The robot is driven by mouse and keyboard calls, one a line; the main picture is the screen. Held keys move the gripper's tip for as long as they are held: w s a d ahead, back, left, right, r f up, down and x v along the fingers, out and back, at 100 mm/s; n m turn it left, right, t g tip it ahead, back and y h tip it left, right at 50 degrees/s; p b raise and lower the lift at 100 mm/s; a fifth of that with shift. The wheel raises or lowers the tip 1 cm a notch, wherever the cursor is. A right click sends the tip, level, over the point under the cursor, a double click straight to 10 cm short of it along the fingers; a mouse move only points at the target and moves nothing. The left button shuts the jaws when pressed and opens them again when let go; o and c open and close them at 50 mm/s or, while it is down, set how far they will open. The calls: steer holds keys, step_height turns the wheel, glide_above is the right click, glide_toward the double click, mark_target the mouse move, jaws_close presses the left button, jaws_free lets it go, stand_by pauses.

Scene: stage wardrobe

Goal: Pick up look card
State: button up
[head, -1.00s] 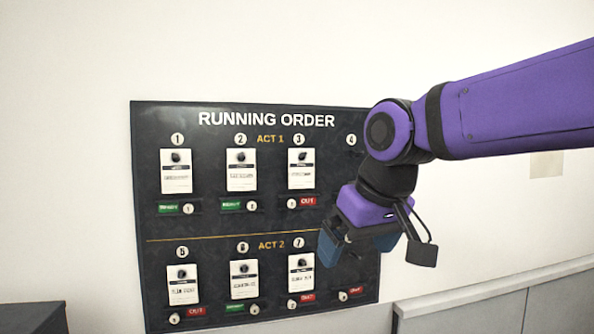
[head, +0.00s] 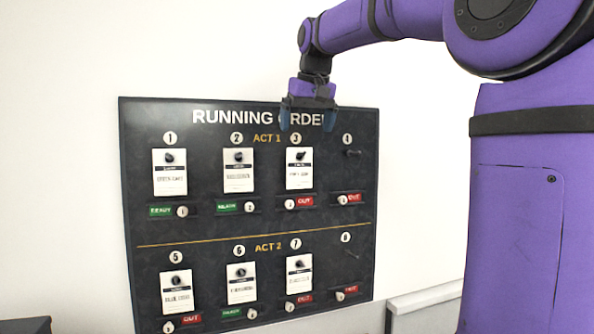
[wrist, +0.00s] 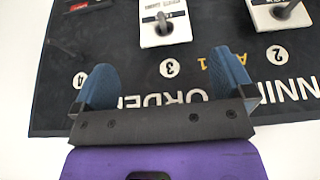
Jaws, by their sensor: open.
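White look cards hang on pegs on the dark running order board (head: 215,228). In the top row are card 1 (head: 170,180), card 2 (head: 238,180) and card 3 (head: 299,178). Below are card 5 (head: 175,296), card 6 (head: 241,290) and card 7 (head: 299,282). My gripper (head: 308,118) is open and empty at the board's top edge, above card 3, its fingers overlapping the title. In the wrist view my gripper (wrist: 166,80) has its blue fingers spread, with card 3 (wrist: 160,32) and its peg between and beyond them. Card 2 (wrist: 268,20) is to the right.
Peg 4 (head: 352,153) and peg 8 (head: 351,254) hold no card. Red and green tags with round knobs sit under the slots. A grey low panel (head: 425,308) stands at lower right, a dark box (head: 25,325) at lower left.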

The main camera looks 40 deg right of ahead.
mark_target(300, 152)
steer(key=shift+a+x, duration=0.15)
steer(key=shift+x, duration=1.95)
steer(key=shift+a+x, duration=0.15)
steer(key=shift+x, duration=1.9)
steer(key=shift+w, duration=0.1)
steer(key=c, duration=1)
